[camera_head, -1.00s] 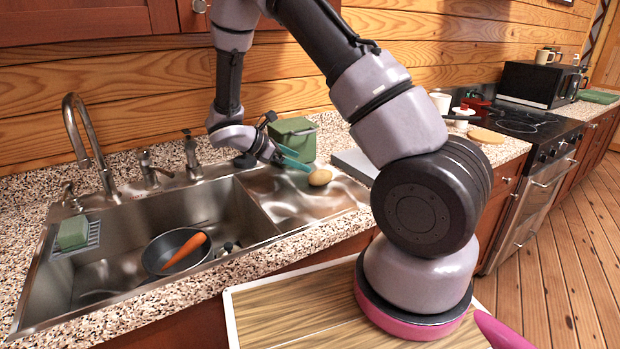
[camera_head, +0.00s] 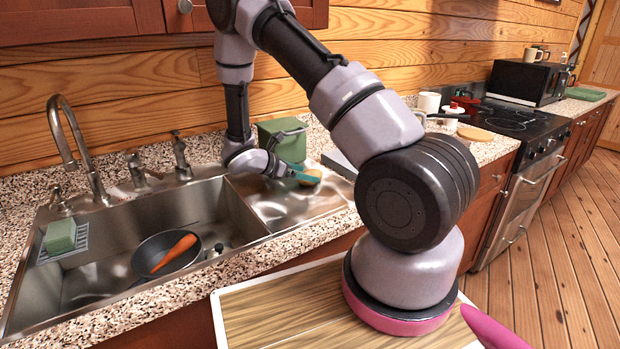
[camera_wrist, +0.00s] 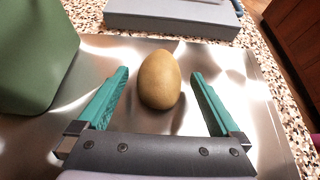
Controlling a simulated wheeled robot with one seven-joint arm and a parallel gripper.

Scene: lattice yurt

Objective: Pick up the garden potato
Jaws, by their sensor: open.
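The garden potato (camera_wrist: 160,80) is a smooth tan-brown oval lying on the sink's metal drainboard (camera_wrist: 235,75). In the head view the potato (camera_head: 312,175) shows at the drainboard's back, partly hidden by a finger. My gripper (camera_wrist: 160,84) is open, with one teal finger on each side of the potato and gaps between fingers and potato. In the head view my gripper (camera_head: 301,173) is low over the drainboard, beside the potato.
A green container (camera_head: 285,140) stands close behind my gripper; it fills the wrist view's left edge (camera_wrist: 30,60). A grey box (camera_wrist: 172,15) lies beyond the potato. The sink basin holds a dark pan (camera_head: 155,255) with a carrot (camera_head: 175,252).

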